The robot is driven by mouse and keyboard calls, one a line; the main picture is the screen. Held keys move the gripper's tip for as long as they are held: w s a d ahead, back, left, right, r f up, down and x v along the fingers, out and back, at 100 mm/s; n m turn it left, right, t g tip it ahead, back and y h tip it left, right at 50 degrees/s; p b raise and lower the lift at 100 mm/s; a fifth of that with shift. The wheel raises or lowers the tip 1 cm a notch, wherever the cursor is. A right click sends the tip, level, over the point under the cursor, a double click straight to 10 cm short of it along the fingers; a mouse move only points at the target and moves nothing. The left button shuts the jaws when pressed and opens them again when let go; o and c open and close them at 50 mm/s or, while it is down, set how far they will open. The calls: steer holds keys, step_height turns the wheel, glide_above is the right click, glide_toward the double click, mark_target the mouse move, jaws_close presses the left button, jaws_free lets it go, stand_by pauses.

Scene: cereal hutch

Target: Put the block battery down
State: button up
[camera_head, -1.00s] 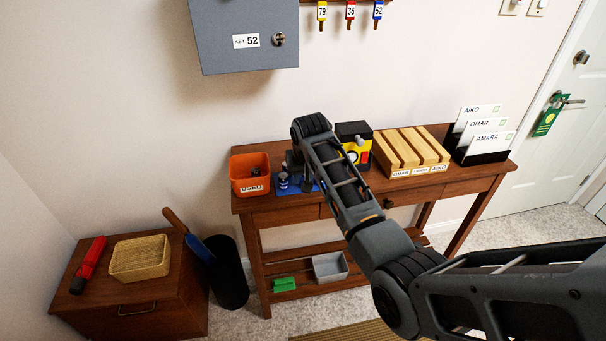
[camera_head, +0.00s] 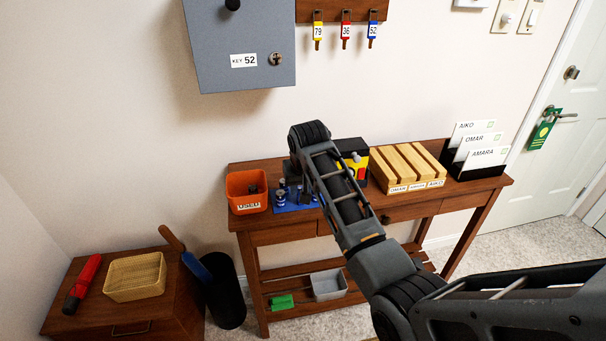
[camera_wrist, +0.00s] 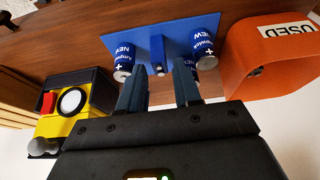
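My gripper (camera_wrist: 160,82) points at the blue battery tray (camera_wrist: 112,45), its two fingers apart with a gap between them. I see no block battery held in that gap. A blue upright divider and a small dark piece with a shiny tip (camera_wrist: 160,70) show there; I cannot tell what the piece is. Two blue "NEW" batteries (camera_wrist: 123,66) (camera_wrist: 206,55) stand on the tray, one on either side of the fingers. The orange USED bin (camera_wrist: 240,60) is beside the tray. In the head view a small dark object (camera_head: 253,189) lies in it, possibly the block battery. My arm hides the fingertips there.
A black and yellow device (camera_wrist: 72,105) with a red part stands close beside my gripper. The wooden sorter (camera_head: 408,165) and the letter rack (camera_head: 478,160) are further right on the console table (camera_head: 470,199). A key cabinet (camera_head: 240,40) hangs above.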

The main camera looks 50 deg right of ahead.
steer(key=v, duration=0.8)
steer(key=shift+r, duration=0.35)
steer(key=shift+s+f, duration=0.1)
steer(key=s+a+f+n+t, duration=0.2)
steer(key=s+a+f+t, duration=0.1)
steer(key=s+a+f, duration=0.7)
steer(key=s+a+f+n+t, duration=0.2)
steer(key=s+a+f, duration=0.25)
steer(key=s, duration=0.45)
steer(key=s+a+r+n+t+y, duration=0.1)
steer(key=s+a+r+t, duration=0.2)
steer(key=s+r, duration=0.6)
steer(key=s+a+r+n+t+y, duration=0.1)
steer(key=s+a+r+t, duration=0.2)
steer(key=s+r, duration=0.6)
steer(key=s+a, duration=0.2)
steer(key=s, duration=0.3)
steer(key=shift+s+a+r+n+y, duration=0.25)
steer(key=shift+s+r+n+y, duration=0.05)
steer(key=shift+r+n, duration=0.1)
